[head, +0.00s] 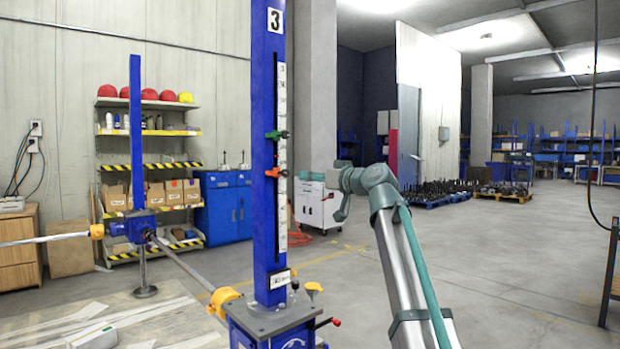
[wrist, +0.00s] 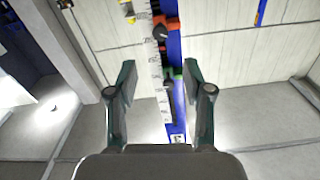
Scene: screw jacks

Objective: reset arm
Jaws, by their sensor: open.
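My arm (head: 385,220) rises from the lower right in the head view and bends at a teal joint right of the jack column. My gripper (wrist: 156,80) shows in the wrist view with its two teal fingers wide apart and nothing gripped. Screw jack 3 (head: 266,70) is a tall blue column with a white scale (head: 282,150), a green clamp (head: 277,135) and a red clamp (head: 276,172). In the wrist view, the scale (wrist: 157,70) and blue column (wrist: 174,50) appear between the fingers, seemingly beyond them. The fingertips are hard to make out in the head view.
A second blue jack (head: 137,140) stands at the left, linked by rods with yellow couplings (head: 224,300). A shelf (head: 150,130) with helmets, a blue cabinet (head: 225,207) and a white cart (head: 316,205) stand behind. Open floor (head: 500,260) lies to the right.

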